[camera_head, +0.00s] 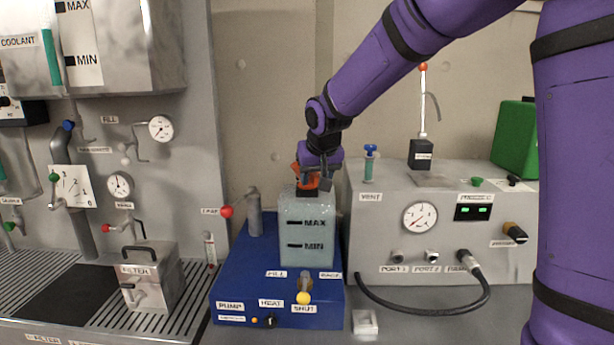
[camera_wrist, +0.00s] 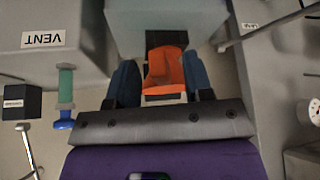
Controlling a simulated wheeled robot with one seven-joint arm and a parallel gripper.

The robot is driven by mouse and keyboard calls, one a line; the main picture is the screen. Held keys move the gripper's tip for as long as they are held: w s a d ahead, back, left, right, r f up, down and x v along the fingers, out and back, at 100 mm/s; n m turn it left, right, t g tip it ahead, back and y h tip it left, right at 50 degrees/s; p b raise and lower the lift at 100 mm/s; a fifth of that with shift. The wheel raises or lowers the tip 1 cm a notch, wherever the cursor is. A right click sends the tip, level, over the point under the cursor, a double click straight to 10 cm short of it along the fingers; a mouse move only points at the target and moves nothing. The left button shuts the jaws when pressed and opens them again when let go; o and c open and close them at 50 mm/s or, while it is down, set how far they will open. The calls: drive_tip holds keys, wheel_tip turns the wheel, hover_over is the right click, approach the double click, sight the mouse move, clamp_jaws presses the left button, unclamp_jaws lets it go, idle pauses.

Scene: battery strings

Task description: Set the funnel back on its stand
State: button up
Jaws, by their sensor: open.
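An orange piece that looks like the funnel (camera_head: 307,179) sits at the black neck on top of the translucent tank (camera_head: 306,232), which is marked MAX and MIN. In the wrist view the orange funnel (camera_wrist: 165,72) lies between my two blue fingers. My gripper (camera_head: 314,176) is directly above the tank, open, with a finger on each side of the funnel; it also shows in the wrist view (camera_wrist: 161,80). Small gaps show between the fingers and the funnel. The funnel's lower part is hidden. I cannot tell which thing is the funnel's stand.
The tank stands on a blue base (camera_head: 240,285) with valves and a yellow knob (camera_head: 303,298). A grey VENT cabinet (camera_head: 380,245) with a gauge and cable is close on the right. A filter box (camera_head: 150,280) stands left. A small white box (camera_head: 365,322) sits in front.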

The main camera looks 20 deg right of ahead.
drive_tip(key=shift+c, duration=0.2)
clamp_jaws()
drive_tip(key=shift+r, duration=0.25)
drive_tip(key=shift+r, duration=1.8)
